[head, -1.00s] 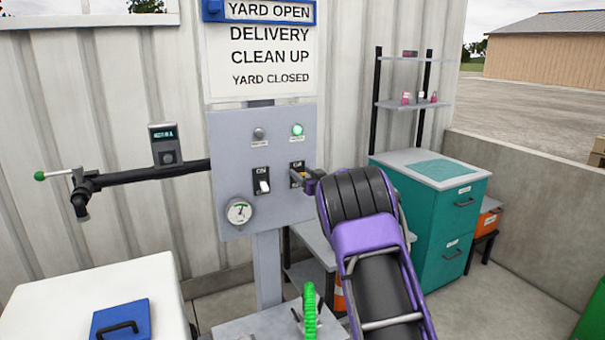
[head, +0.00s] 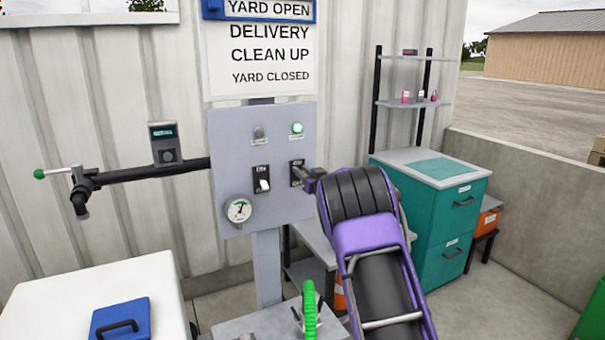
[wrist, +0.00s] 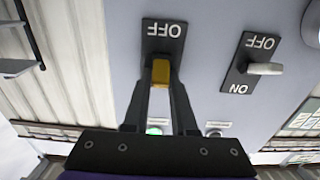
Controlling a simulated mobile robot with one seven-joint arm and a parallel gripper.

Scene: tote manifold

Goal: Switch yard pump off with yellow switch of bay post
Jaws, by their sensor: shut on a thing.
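The grey panel of the bay post (head: 230,135) stands in the middle of the head view. The yellow switch (wrist: 160,73) shows in the wrist view on a black plate, with the upside-down word OFF (wrist: 162,30) beyond it. My gripper (head: 302,175) reaches the panel from the right, and its two fingers are shut on the yellow switch, one on each side. The fingers hide the switch in the head view, and the other end of its plate is hidden in the wrist view. A green lamp (head: 297,128) above that switch looks lit.
A white switch (head: 263,185) sits left of the yellow one, with a gauge (head: 239,210) below it and a grey lamp (head: 259,132) above. A black pipe (head: 140,174) runs left from the panel. A teal cabinet (head: 440,215) stands to the right.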

